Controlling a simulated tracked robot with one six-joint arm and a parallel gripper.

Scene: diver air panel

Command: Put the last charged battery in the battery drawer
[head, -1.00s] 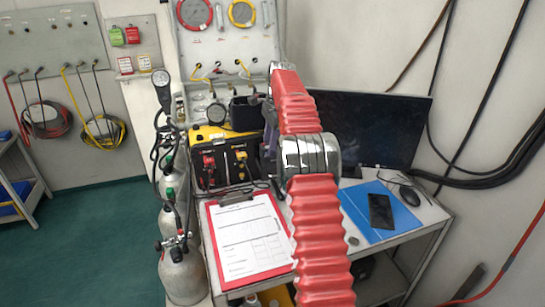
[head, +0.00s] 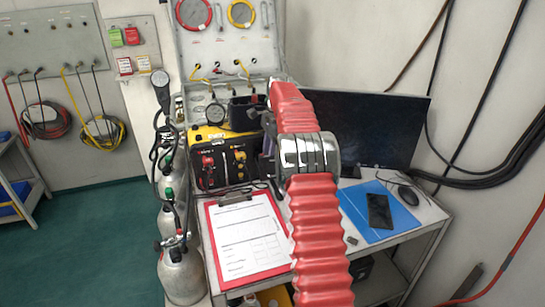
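My red-sleeved arm rises through the middle of the head view and bends over near the wall panel. Only a dark part of what looks like my gripper (head: 268,143) shows at the arm's left side. My arm hides its fingertips, so I cannot tell whether it is open or holds anything. A black box (head: 248,112) stands beside it, behind the yellow-topped unit; I cannot tell if they touch. The yellow-and-black unit (head: 222,134) has red and yellow fittings on its front. I cannot pick out a battery or the battery drawer for certain.
A red clipboard (head: 215,264) lies on the bench left of my arm. A blue folder (head: 362,224) with a phone (head: 379,211), a mouse (head: 408,195) and a monitor (head: 366,127) are to the right. Grey gas cylinders (head: 182,275) stand at the bench's left end.

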